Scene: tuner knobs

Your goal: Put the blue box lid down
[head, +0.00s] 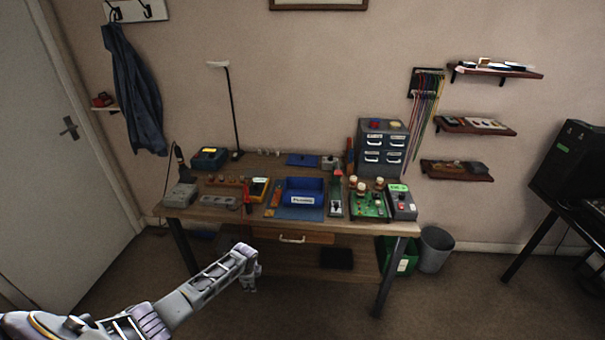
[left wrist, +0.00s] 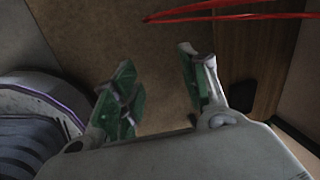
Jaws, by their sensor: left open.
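An open blue box (head: 303,185) with a white label stands on the workbench, near the middle. A flat blue piece that looks like its lid (head: 303,160) lies on the bench top behind the box. My left gripper (head: 250,272) is in front of the bench, lower than its top and apart from the box and lid. In the left wrist view its two green-padded fingers (left wrist: 162,85) are spread with nothing between them. My right gripper is in neither view.
The workbench (head: 230,216) holds a green circuit board (head: 369,204) with knobs, a grey drawer cabinet (head: 382,147) and several tools. A bin (head: 435,248) stands to the right. Red strands (left wrist: 235,12) cross the top of the left wrist view. Floor before the bench is clear.

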